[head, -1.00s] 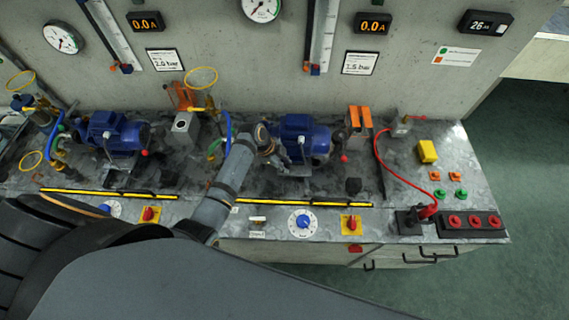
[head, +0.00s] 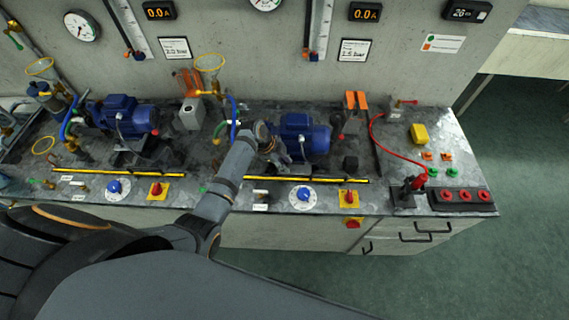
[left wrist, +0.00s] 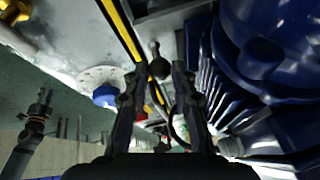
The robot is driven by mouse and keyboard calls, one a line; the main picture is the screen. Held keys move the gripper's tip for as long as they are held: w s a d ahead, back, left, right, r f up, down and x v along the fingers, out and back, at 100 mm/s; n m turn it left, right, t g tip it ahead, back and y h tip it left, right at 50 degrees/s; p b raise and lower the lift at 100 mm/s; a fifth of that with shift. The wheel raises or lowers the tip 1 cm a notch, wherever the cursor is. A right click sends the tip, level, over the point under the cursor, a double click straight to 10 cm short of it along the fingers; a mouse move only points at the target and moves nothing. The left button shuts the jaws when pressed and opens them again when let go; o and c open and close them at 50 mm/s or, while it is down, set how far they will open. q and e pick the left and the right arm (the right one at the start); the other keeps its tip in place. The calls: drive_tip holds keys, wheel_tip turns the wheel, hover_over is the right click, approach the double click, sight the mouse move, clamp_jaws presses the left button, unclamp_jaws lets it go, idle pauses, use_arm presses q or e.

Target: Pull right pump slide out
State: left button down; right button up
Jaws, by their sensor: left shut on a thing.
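The right pump (head: 303,137) has a blue finned motor and sits on the bench, close behind a yellow-black strip (head: 305,180). In the left wrist view its blue housing (left wrist: 285,50) fills the right side. My left gripper (head: 268,143) is at the left end of this pump, partly hidden by my own arm. In the left wrist view my left gripper (left wrist: 160,75) is shut on a dark round knob (left wrist: 158,68) between its fingertips. The slide under the pump is mostly hidden. My right gripper is not in view.
The left pump (head: 124,115) stands farther back from its strip. A blue dial (head: 303,197) and a red switch (head: 349,197) lie in front of the right pump. A red cable (head: 376,150) runs at right. Several gauges hang on the back panel.

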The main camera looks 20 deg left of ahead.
use_arm(q)
drive_tip(key=c, duration=1.4)
unclamp_jaws()
drive_tip(key=shift+s+f, duration=0.4)
drive_tip(key=shift+f, duration=0.05)
drive_tip(key=shift+o, duration=1.4)
drive_tip(key=shift+w+d, duration=0.1)
drive_tip(key=shift+r, duration=0.35)
drive_tip(key=v, duration=1.1)
drive_tip(key=shift+a+r, duration=0.2)
drive_tip(key=shift+r, duration=0.1)
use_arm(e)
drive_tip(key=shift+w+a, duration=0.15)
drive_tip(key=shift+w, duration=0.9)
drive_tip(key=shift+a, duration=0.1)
